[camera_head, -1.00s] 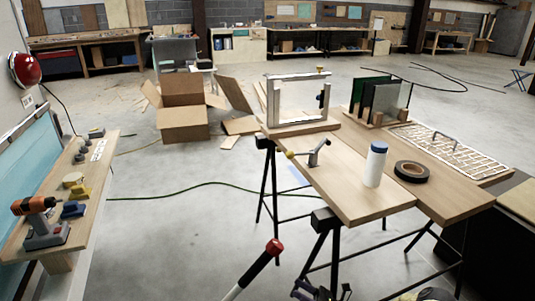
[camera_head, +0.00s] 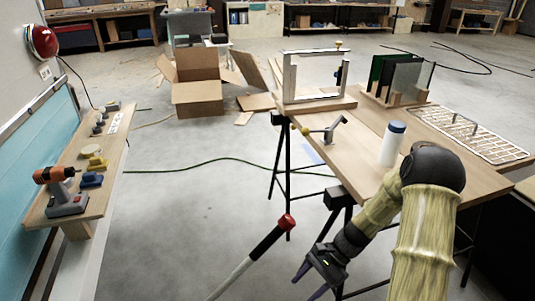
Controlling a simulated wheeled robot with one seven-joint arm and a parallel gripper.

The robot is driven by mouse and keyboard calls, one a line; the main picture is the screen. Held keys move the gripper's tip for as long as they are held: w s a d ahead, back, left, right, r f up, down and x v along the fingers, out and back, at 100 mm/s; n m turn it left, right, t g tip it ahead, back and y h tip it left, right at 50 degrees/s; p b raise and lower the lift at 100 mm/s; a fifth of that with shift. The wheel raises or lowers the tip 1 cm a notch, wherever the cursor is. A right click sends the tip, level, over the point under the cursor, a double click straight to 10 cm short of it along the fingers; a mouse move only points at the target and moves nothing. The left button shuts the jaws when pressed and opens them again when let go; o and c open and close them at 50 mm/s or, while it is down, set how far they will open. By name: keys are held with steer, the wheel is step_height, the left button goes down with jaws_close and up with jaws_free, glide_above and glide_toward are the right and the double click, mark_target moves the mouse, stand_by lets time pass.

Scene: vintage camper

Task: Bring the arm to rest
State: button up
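My arm rises at the lower right of the head view, its dark elbow in front of the workbench's front right part. The forearm slopes down to the left, to my gripper (camera_head: 309,283). The gripper points down and left, low in front of the wooden workbench (camera_head: 345,168). Its two purple fingers are apart with nothing seen between them, so it looks open and empty. The lower finger is partly cut off by the picture's bottom edge.
A white bottle with a blue cap (camera_head: 391,146) stands on the bench beside my elbow. A red-topped pole (camera_head: 250,258) leans left of my gripper. A shelf (camera_head: 100,190) with an orange drill (camera_head: 62,190) is at left. Open floor lies between, before a cardboard box (camera_head: 197,92).

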steer(key=s+d+r+n+t+h, duration=0.25)
steer(key=r+n+h, duration=0.2)
steer(key=r, duration=0.25)
steer(key=s+d+r+n+t+h, duration=0.2)
steer(key=s+r+n+t+h, duration=0.15)
steer(key=r+n, duration=0.35)
step_height(320, 180, up, 29)
steer(key=t+p, duration=0.1)
steer(key=p, duration=2.7)
steer(key=shift+m, duration=0.35)
